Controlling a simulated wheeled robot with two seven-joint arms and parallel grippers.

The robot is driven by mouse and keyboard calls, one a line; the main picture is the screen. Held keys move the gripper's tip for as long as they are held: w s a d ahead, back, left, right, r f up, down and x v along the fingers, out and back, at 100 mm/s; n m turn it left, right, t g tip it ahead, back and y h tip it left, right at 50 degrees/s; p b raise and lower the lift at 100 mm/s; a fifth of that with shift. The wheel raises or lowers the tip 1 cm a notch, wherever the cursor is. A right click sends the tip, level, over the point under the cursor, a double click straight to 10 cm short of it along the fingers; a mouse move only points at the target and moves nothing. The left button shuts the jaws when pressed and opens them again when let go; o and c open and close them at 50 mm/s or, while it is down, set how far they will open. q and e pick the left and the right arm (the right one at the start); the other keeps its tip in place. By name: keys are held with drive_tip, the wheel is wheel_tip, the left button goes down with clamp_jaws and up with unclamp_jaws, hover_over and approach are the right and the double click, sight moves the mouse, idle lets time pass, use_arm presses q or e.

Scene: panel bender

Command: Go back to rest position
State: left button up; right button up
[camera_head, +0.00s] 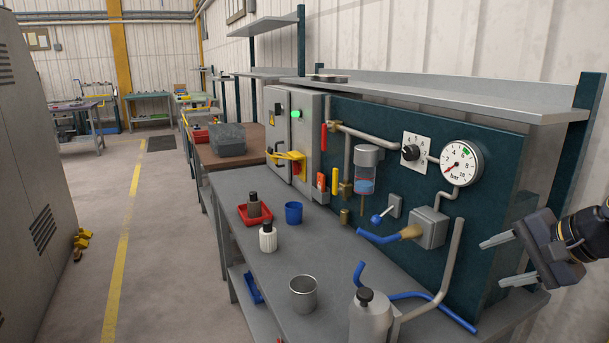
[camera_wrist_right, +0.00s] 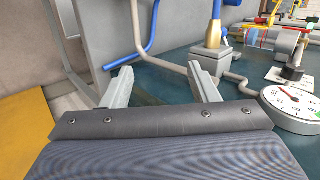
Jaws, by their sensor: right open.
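My right gripper (camera_head: 507,262) is at the right edge of the head view, in front of the dark teal panel (camera_head: 340,130). Its two fingers are apart with nothing between them. In the right wrist view the open fingers (camera_wrist_right: 162,88) point toward the panel, with the pressure gauge (camera_wrist_right: 297,108) to their right and a grey box with a brass fitting (camera_wrist_right: 212,58) beyond them. The gauge also shows in the head view (camera_head: 462,163), up and left of the gripper. My left gripper is not in view.
The grey bench (camera_head: 255,268) holds a metal cup (camera_head: 303,294), a blue cup (camera_head: 293,213), a red tray (camera_head: 248,217) and bottles. A bent grey pipe (camera_head: 447,270) and blue hose (camera_head: 410,295) are near the right gripper.

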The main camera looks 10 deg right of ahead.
drive_tip(key=s+a+f+n+g, duration=0.1)
drive_tip(key=s+a+f+n, duration=0.5)
drive_tip(key=s+a+f, duration=0.2)
drive_tip(key=s+a+f+n+g+p, duration=0.1)
drive_tip(key=s+a+f+n, duration=0.5)
drive_tip(key=s+a+f, duration=0.3)
drive_tip(key=a, duration=0.4)
drive_tip(key=shift+a+g, duration=0.2)
drive_tip(key=shift+g, duration=0.1)
drive_tip(key=shift+f, duration=0.1)
drive_tip(key=shift+c, duration=0.4)
